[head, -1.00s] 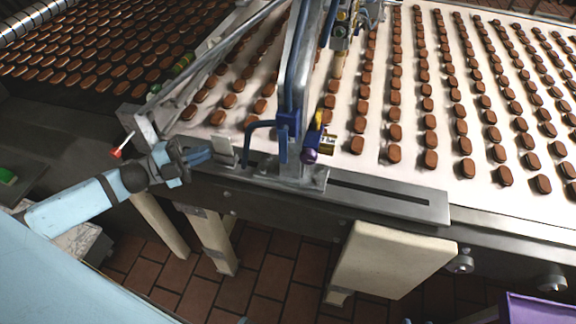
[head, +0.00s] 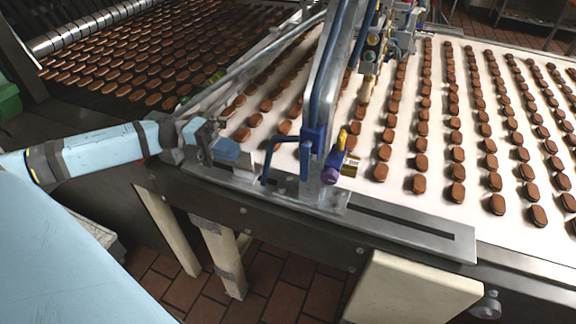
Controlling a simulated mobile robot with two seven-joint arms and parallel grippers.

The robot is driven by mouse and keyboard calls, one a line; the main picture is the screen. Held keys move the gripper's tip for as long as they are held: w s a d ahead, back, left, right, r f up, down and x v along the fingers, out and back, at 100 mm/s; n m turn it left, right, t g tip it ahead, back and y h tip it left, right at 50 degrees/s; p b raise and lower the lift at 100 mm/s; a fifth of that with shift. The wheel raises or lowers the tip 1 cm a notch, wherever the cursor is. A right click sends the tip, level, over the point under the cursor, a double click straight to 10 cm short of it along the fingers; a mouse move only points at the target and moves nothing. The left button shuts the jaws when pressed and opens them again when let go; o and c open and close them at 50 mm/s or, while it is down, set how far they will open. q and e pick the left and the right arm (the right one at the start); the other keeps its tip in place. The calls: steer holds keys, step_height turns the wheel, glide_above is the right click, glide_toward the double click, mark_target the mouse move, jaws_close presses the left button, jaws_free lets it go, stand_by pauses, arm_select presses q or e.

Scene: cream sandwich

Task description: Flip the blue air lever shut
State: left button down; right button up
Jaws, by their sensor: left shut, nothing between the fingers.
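A blue bent bar (head: 284,141), which looks like the air lever, reaches left from a blue block (head: 313,140) on the upright metal post. Its end hangs down to the left of the post's foot. My left gripper (head: 232,152) is shut and empty to the left of the bar, with a gap between them. Its blue fingers point right, over the near edge of the conveyor. Whether the bar is in its open or shut position cannot be told. My right gripper is not in view.
A metal post (head: 324,90) stands on a slotted rail (head: 418,233). A small upright grey plate (head: 248,163) is close to my left fingertips. Rows of brown sweets cover the white belt (head: 400,205).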

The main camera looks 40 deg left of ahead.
arm_select(q)
steer(key=p, duration=0.2)
glide_toward(306, 161)
steer(key=w+d+f, duration=0.2)
steer(key=d+f, duration=0.1)
steer(key=d, duration=0.2)
steer(key=shift+s+d+f, duration=0.2)
steer(key=shift+d, duration=0.4)
steer(key=shift+b, duration=0.35)
